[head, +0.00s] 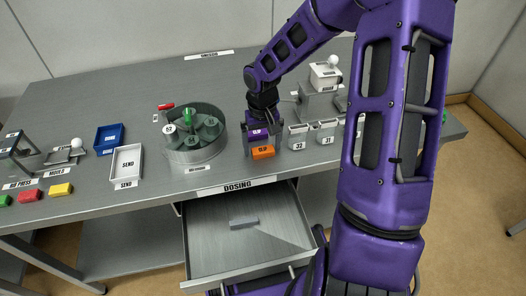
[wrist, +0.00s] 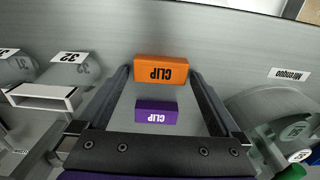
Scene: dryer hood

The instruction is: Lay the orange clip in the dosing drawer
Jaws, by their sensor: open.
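The orange clip (head: 263,152), a small block marked CLIP, lies on the table just behind the dosing drawer's label. In the wrist view the orange clip (wrist: 162,62) lies between the tips of my gripper (wrist: 161,74). The fingers are open, one on each side, with no clear grip on it. The dosing drawer (head: 203,262) is pulled out below the table edge, with a grey block (head: 244,222) inside.
A purple block marked CLIP (wrist: 156,112) lies close behind the orange clip, also between the fingers. A round carousel (head: 196,148) with green pots stands to the left. Bins 32 (head: 298,137) and 31 (head: 325,131) stand to the right. A SEND tray (head: 126,163) is farther left.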

